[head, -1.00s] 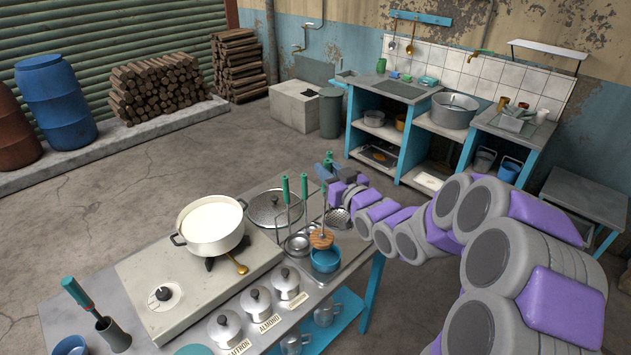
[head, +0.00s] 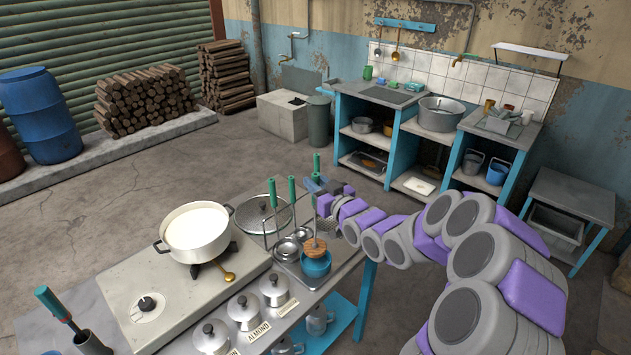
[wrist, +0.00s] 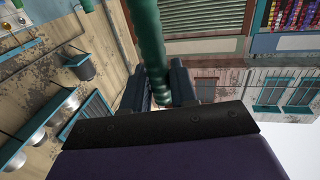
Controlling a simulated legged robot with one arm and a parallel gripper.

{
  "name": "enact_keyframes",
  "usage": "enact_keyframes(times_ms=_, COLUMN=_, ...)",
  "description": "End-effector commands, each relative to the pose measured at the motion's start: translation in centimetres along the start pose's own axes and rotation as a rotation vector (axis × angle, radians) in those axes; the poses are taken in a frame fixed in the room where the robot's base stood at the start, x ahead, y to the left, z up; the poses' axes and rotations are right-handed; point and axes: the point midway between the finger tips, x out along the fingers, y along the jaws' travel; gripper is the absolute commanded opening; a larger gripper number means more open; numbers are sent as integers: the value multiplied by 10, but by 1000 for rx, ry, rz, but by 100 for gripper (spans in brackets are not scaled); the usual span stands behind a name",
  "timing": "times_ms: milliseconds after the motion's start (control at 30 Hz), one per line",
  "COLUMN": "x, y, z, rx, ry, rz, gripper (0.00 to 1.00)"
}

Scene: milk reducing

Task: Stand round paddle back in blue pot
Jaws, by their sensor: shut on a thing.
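I cannot tell whether the disc touches the rim. My gripper (head: 317,186) is shut on the green handle, above the pot. In the wrist view the green handle (wrist: 148,45) passes between my two dark fingers (wrist: 158,88). The inside of the pot is mostly hidden by the disc.
A rack with green-handled tools (head: 272,192) stands just left of the paddle, with a round lid (head: 248,214) behind. Small metal bowls (head: 287,249) sit beside the pot. A white pot of milk (head: 197,237) is on the stove. Lidded canisters (head: 243,309) line the front edge.

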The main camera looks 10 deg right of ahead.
Motion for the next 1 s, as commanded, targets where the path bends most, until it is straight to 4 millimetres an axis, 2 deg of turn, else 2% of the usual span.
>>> enact_keyframes(times_ms=700, x=-1, y=0, z=52, rx=-1, ry=0, rz=0, gripper=0)
enact_keyframes(times_ms=1000, x=-1, y=0, z=66, rx=-1, ry=2, rz=0, gripper=0)
